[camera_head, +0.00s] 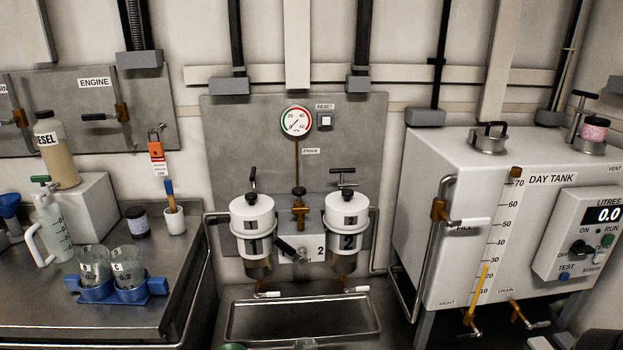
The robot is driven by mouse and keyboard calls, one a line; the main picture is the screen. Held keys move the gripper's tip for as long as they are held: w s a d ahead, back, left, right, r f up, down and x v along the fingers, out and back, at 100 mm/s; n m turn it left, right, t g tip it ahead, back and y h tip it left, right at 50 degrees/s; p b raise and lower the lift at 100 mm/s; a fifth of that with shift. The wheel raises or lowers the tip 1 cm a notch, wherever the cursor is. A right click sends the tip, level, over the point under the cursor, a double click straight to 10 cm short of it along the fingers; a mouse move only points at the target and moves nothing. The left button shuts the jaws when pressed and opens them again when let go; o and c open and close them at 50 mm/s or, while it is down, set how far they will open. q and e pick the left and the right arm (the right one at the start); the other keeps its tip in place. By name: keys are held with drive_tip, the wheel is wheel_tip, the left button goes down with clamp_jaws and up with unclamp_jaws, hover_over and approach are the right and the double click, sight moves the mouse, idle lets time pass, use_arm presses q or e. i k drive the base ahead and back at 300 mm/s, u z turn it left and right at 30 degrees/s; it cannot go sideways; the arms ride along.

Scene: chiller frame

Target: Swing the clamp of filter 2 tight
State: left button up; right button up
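Filter 2 (345,225) is a white canister with a lid, on the right of the pair on the grey panel. Neither of my grippers can be made out in this view.
A changeover lever (288,250) sits between the filters, below a brass valve (299,205). A drip tray (300,335) lies beneath them. The day tank (430,240) stands right and a bench (90,315) with bottles and a blue cup holder (118,290) left.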

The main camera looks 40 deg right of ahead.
sight(341, 171)
drive_tip(key=u, duration=0.45)
drive_tip(key=i, duration=0.7)
drive_tip(key=z, duration=2.25)
drive_tip(key=i, duration=0.5)
drive_tip(key=u, duration=0.2)
drive_tip(key=k, duration=0.8)
drive_tip(key=z, duration=0.7)
drive_tip(key=i, duration=0.5)
drive_tip(key=u, duration=1.2)
